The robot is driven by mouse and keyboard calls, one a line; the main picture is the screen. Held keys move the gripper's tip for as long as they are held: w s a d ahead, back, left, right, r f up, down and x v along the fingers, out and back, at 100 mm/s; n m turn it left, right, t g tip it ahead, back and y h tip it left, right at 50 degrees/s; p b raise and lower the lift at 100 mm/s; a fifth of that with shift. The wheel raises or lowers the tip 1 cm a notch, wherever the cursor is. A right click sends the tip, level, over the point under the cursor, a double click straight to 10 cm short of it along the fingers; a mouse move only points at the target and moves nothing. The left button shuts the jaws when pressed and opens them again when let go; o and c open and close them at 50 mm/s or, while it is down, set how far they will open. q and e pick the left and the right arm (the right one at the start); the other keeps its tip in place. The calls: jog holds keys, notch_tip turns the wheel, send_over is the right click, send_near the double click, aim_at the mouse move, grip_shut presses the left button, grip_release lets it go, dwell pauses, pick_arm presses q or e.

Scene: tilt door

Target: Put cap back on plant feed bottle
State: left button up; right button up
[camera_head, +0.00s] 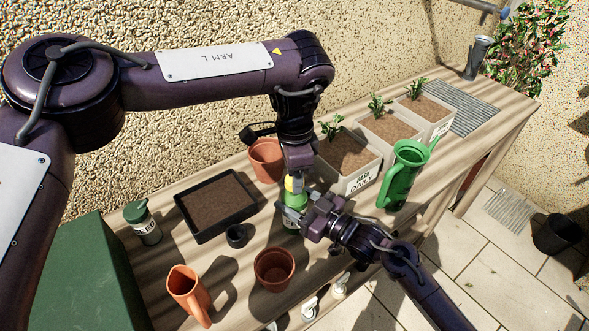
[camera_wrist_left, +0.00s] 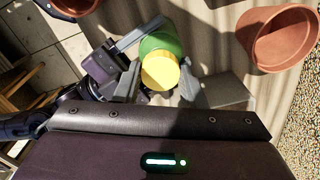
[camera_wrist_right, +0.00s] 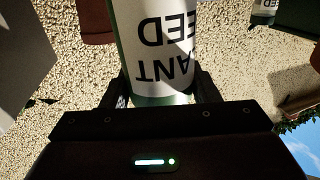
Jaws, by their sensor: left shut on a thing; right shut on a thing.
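The plant feed bottle (camera_head: 294,200) is green with a white label and stands upright on the bench, partly hidden by my grippers. Its label (camera_wrist_right: 158,45) fills the upper middle of the right wrist view. My right gripper (camera_head: 297,213) is shut on the bottle's body from the side. The yellow cap (camera_wrist_left: 160,72) is between the fingers of my left gripper (camera_wrist_left: 159,84), which points down over the bottle and is shut on it. The cap is over the bottle's green top (camera_wrist_left: 161,42), roughly in line with it. I cannot tell whether it is seated.
Planters with seedlings (camera_head: 348,155) and a green watering can (camera_head: 404,173) stand to the right.

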pick_arm(q)
jog(key=shift+f, duration=0.5)
dwell(0.5)
